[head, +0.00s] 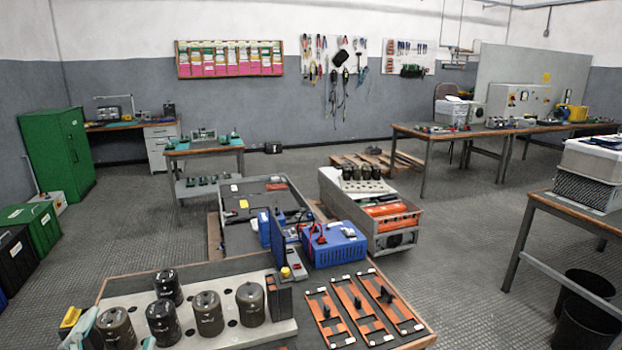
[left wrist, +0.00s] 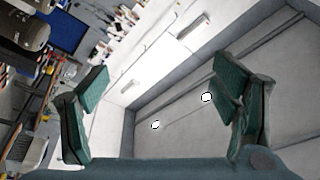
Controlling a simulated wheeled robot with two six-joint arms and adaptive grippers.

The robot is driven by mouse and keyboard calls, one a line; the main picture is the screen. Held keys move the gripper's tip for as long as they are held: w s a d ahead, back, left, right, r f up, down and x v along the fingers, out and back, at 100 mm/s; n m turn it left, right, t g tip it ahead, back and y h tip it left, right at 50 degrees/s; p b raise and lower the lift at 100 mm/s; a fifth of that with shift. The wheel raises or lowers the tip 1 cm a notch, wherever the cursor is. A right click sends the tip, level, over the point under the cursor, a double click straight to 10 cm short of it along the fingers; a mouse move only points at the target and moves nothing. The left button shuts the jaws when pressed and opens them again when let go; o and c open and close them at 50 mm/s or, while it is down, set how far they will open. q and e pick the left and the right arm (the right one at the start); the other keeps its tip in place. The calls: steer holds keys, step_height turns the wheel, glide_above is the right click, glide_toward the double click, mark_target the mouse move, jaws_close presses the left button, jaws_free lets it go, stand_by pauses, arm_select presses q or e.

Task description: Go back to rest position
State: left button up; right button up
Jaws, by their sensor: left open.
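My left gripper (head: 112,335) shows at the bottom left edge of the head view, beside the near row of capacitors. Its green-padded fingers stand wide apart in the left wrist view (left wrist: 165,100), with nothing between them. The dark cylindrical capacitors (head: 207,312) stand upright in a pale holed tray (head: 284,328) on the near workbench. A dark cylinder (left wrist: 25,28) also shows at the upper left of the left wrist view. My right gripper is not in view.
A blue power unit (head: 337,246) and orange plates with black handles (head: 358,304) occupy the bench. Behind is a grey case (head: 385,222) with more capacitors on top. A table (head: 575,212) stands right, above black bins (head: 588,322). Open floor lies between.

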arm_select(q)
steer(key=s+a+f+n+g+y, duration=0.1)
steer(key=s+f+n+g, duration=0.25)
steer(key=f, duration=0.45)
steer(key=s+a+f+n+g+y, duration=0.1)
steer(key=s+f+n+g, duration=0.2)
steer(key=f, duration=0.4)
steer(key=s+d+f+g+h, duration=0.2)
steer(key=s+d+f+g, duration=0.25)
steer(key=s+f, duration=0.2)
steer(key=s+d+f+g+h, duration=0.2)
steer(key=s+d+f+g, duration=0.1)
steer(key=s+f+g, duration=0.4)
steer(key=s+a+f+n+p, duration=0.1)
steer(key=s+f+p, duration=0.1)
steer(key=f, duration=0.7)
steer(key=s+a+f+p, duration=0.1)
steer(key=s+f+p, duration=0.15)
steer(key=f, duration=0.65)
steer(key=s+f+p, duration=0.1)
steer(key=s+f, duration=0.2)
steer(key=s, duration=0.3)
steer(key=s+f+g+p, duration=0.1)
steer(key=s+f, duration=0.3)
steer(key=s, duration=0.3)
steer(key=shift+d+f, duration=0.15)
steer(key=shift+f, duration=0.15)
